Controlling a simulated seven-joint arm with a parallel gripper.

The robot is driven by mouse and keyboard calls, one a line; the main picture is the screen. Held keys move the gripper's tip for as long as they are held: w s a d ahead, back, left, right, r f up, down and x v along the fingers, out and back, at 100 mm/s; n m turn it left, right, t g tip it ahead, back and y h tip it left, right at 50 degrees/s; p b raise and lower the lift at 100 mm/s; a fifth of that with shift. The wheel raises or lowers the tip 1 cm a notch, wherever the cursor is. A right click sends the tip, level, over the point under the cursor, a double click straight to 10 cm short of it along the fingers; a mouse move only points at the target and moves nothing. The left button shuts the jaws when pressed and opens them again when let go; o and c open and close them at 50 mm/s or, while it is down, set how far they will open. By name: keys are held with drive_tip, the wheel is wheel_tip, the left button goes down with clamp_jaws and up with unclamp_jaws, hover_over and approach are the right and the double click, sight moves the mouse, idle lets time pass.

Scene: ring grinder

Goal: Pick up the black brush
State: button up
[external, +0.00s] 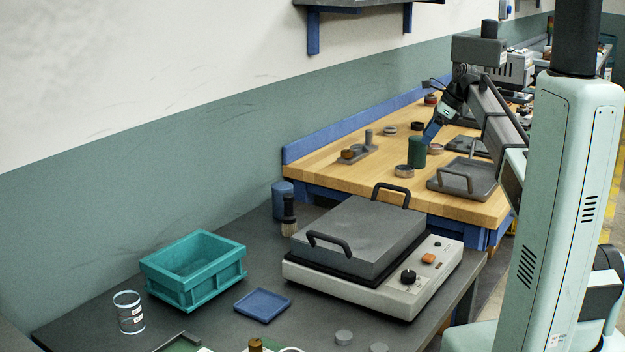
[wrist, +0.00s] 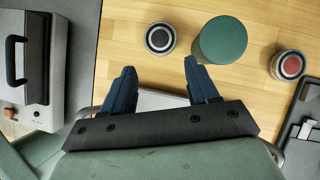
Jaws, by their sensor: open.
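A slim dark upright object with a pale band, which looks like the black brush (external: 289,216), stands on the grey bench beside a blue cylinder, left of the grey-lidded machine in the external view. I cannot be sure it is the brush, and no brush is clear in the wrist view. My gripper (external: 429,136) is over the wooden bench, close to a dark green cylinder (external: 417,153), well to the right of the brush. In the wrist view my gripper (wrist: 160,68) has its two blue fingers apart with nothing between them.
A teal bin (external: 195,268) and a blue tray (external: 262,305) are on the grey bench. Round tins (wrist: 160,38) flank the green cylinder in the wrist view.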

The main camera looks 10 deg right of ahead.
drive_tip(key=s+a+n+g, duration=0.1)
drive_tip(key=s+a+n, duration=0.1)
drive_tip(key=a, duration=1.1)
drive_tip(key=s+a+n+g, duration=0.1)
drive_tip(key=a+n, duration=0.1)
drive_tip(key=a, duration=1.2)
drive_tip(key=m+h, duration=0.5)
drive_tip(key=m, duration=2.9)
hover_over(289, 195)
drive_tip(key=shift+g, duration=0.3)
wheel_tip(289, 195, down, 8)
drive_tip(key=shift+s+d+r, duration=0.1)
drive_tip(key=shift+d+r, duration=0.05)
drive_tip(key=shift+r, duration=0.1)
drive_tip(key=shift+f, duration=3.1)
